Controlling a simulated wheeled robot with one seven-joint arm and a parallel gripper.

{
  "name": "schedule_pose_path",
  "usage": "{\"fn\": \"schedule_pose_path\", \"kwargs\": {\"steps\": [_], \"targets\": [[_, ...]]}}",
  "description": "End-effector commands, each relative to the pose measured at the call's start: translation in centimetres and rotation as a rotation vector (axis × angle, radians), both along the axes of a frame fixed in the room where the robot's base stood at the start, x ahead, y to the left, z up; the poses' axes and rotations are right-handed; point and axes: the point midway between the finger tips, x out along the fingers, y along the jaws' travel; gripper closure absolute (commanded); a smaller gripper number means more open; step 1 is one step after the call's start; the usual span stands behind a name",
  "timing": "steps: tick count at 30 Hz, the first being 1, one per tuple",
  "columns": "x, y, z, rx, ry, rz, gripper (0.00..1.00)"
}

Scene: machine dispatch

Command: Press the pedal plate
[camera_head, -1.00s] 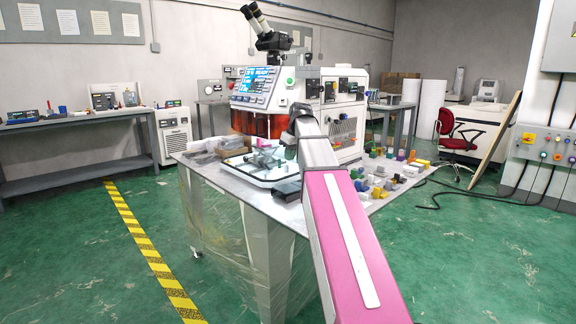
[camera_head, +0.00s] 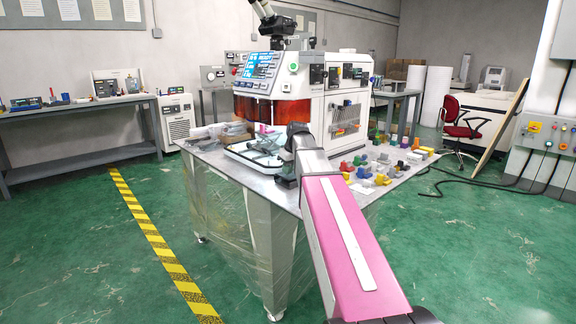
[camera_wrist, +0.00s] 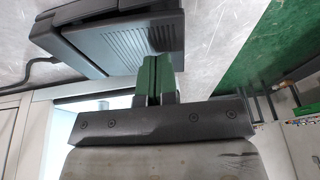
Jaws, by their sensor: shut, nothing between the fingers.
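The pedal plate (camera_wrist: 128,38) is a dark grey ribbed plate on a dark pedal body at the upper left of the wrist view. My gripper (camera_wrist: 154,62) shows as two green fingertips pressed together, with nothing between them. The fingertips are at the plate's near edge in the picture; I cannot tell whether they touch it. In the head view, a dark low block that appears to be the pedal (camera_head: 286,182) sits at the table's front edge, partly hidden by my arm. My fingertips cannot be made out there.
A white machine with a screen (camera_head: 262,64) and a microscope stands behind. Several small coloured parts lie to the right of my arm. A dark cable (camera_wrist: 42,72) runs from the pedal.

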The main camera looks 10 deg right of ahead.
Motion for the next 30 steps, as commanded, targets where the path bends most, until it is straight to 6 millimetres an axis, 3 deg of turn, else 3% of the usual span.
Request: {"fn": "schedule_pose_path", "kwargs": {"steps": [11, 20, 30], "targets": [[-0.1, 0.1, -0.1, -0.006, -0.004, 0.0, 1.0], [-0.4, 0.6, -1.8, -0.092, -0.052, 0.0, 1.0], [-0.4, 0.7, -1.7, -0.089, -0.05, 0.0, 1.0]]}}
